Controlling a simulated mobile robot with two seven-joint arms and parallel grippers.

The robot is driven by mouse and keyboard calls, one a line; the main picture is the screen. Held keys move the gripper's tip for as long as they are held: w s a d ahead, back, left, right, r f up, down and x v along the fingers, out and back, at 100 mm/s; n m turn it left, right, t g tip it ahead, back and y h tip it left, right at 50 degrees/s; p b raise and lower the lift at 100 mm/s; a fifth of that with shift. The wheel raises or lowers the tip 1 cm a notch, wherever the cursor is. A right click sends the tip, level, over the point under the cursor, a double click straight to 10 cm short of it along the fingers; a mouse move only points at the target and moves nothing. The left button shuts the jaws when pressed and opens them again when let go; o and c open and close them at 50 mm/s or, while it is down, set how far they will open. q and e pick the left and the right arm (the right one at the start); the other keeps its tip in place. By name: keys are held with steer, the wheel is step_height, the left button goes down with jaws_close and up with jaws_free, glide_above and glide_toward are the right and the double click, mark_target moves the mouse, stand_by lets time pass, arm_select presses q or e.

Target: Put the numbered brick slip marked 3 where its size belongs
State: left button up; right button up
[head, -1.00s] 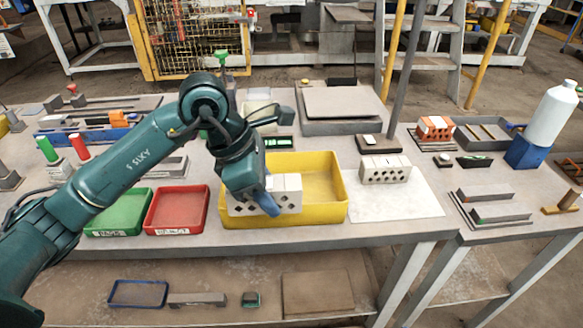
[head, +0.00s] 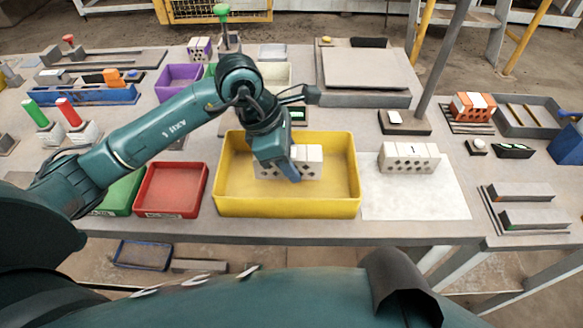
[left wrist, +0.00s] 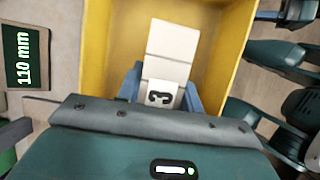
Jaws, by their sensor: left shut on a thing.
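A white brick slip marked 3 (left wrist: 162,96) is between the blue fingers of my left gripper (left wrist: 160,88) in the left wrist view. The fingers are shut on it. In the head view my left gripper (head: 284,168) holds the pale, holed brick slip (head: 310,163) over or inside the yellow bin (head: 235,208). I cannot tell whether the slip touches the bin floor. A small display (left wrist: 22,58) beside the bin reads 110 mm.
A red tray (head: 171,192) and a green tray (head: 120,195) stand left of the yellow bin. A purple bin (head: 180,82) and a cream bin (head: 275,73) are behind. Another holed brick (head: 410,158), marked 1, stands on a white sheet (head: 415,200) at the right.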

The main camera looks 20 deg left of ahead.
arm_select(q)
step_height(320, 180, down, 3)
steer(key=shift+f, duration=0.1)
steer(key=o, duration=1.1)
steer(key=shift+o, duration=0.2)
steer(key=shift+r, duration=0.2)
steer(key=v, duration=1.2)
steer(key=shift+f, duration=0.1)
steer(key=shift+s+f, duration=0.1)
steer(key=shift+s, duration=0.05)
